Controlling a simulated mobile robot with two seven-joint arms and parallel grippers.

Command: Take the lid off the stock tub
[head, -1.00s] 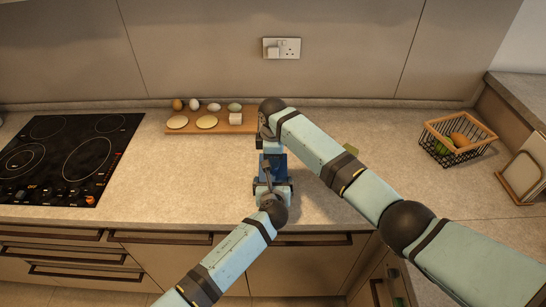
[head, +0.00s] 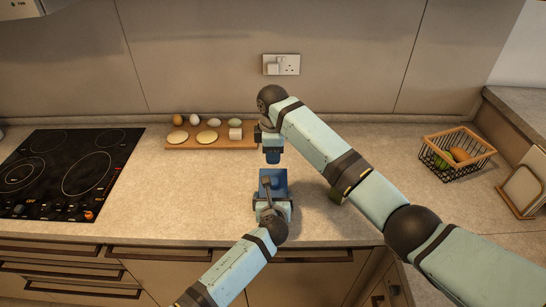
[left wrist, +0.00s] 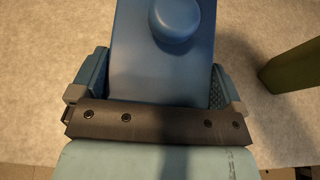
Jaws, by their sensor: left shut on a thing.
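The stock tub (head: 274,180) is a blue block-like container on the counter near its front edge. In the left wrist view the blue tub (left wrist: 150,72) lies between the fingers of my left gripper (left wrist: 158,85), which is shut on it. A blue lid with a round knob (left wrist: 176,17) shows on top, cut by the upper edge. My left gripper (head: 273,200) is at the tub's near side in the head view. My right gripper (head: 272,155) points down beyond the tub, with counter showing between them. Whether its fingers are open or shut is unclear.
A wooden board (head: 205,143) with eggs, pale discs and a white block lies behind. The black hob (head: 65,172) is left. A wire basket (head: 456,152) with produce is far right.

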